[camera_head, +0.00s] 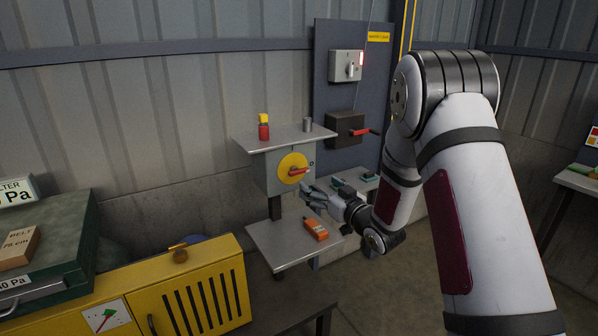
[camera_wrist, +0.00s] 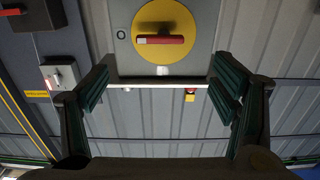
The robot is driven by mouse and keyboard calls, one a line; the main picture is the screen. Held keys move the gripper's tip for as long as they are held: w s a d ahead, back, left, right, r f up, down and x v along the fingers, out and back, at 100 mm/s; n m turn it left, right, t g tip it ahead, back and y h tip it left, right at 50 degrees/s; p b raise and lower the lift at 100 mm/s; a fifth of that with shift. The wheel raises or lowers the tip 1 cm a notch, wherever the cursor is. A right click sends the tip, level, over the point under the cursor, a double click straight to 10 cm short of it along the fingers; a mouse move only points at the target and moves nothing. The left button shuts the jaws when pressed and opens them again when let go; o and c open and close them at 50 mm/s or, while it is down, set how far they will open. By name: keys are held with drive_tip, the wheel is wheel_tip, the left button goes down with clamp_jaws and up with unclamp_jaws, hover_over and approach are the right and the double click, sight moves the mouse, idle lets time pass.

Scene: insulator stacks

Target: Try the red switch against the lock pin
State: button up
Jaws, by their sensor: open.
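The red switch (camera_head: 297,171) is a red handle on a round yellow disc (camera_head: 287,161), on the front of a grey box. In the wrist view the red handle (camera_wrist: 160,39) lies level across the yellow disc (camera_wrist: 178,15), above the gap between my fingers. My gripper (camera_head: 310,194) is open and empty, just below and to the right of the disc. Its two fingers stand wide apart in the wrist view (camera_wrist: 161,90), and neither visibly touches the handle. I cannot make out a lock pin for certain; an "O" mark (camera_wrist: 121,34) shows beside the disc.
A red-and-yellow item (camera_head: 263,128) and a grey cylinder (camera_head: 307,124) stand on the box's top plate. An orange device (camera_head: 315,229) lies on the shelf below. A dark box with a red lever (camera_head: 345,130) hangs behind. A yellow cabinet (camera_head: 190,290) stands at lower left.

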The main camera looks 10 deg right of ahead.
sight(300, 172)
drive_tip(key=x, duration=1.2)
drive_tip(key=shift+s, duration=0.1)
drive_tip(key=shift+c, duration=0.6)
